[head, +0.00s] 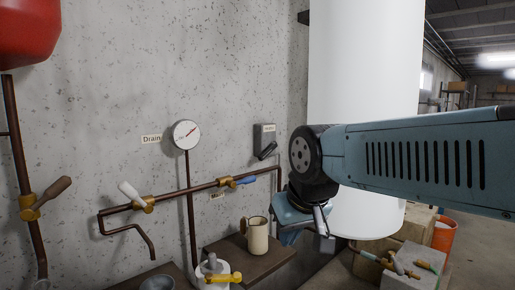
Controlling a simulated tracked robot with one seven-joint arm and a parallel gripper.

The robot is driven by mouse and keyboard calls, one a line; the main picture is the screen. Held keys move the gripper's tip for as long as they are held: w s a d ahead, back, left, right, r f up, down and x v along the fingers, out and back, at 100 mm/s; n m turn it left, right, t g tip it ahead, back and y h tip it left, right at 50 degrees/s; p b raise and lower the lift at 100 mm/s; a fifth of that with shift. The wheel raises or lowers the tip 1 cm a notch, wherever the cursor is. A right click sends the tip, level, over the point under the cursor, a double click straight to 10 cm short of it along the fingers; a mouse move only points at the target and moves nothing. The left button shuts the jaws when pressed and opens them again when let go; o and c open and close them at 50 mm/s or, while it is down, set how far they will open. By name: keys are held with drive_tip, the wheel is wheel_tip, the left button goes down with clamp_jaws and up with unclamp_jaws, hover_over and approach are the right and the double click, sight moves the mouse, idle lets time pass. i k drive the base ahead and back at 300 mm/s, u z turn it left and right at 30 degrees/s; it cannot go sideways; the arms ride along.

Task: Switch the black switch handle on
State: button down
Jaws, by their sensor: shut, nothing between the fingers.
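The black switch handle (267,151) sticks out from the lower part of a small grey switch box (263,134) on the concrete wall. It slants, with its outer end toward the upper right. My gripper (322,222) is shut and empty, hanging below my wrist to the lower right of the switch. It is apart from the handle in the picture. My blue arm comes in from the right and hides part of the white tank.
A large white tank (362,70) stands right of the switch. A pipe with a blue-handled valve (245,180) and a white-handled valve (131,193) runs below. A beige mug (257,236) stands on a brown shelf (225,252). A round gauge (186,134) is left of the switch.

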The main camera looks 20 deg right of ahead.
sight(274, 145)
drive_tip(key=i, duration=0.85)
drive_tip(key=u, duration=0.05)
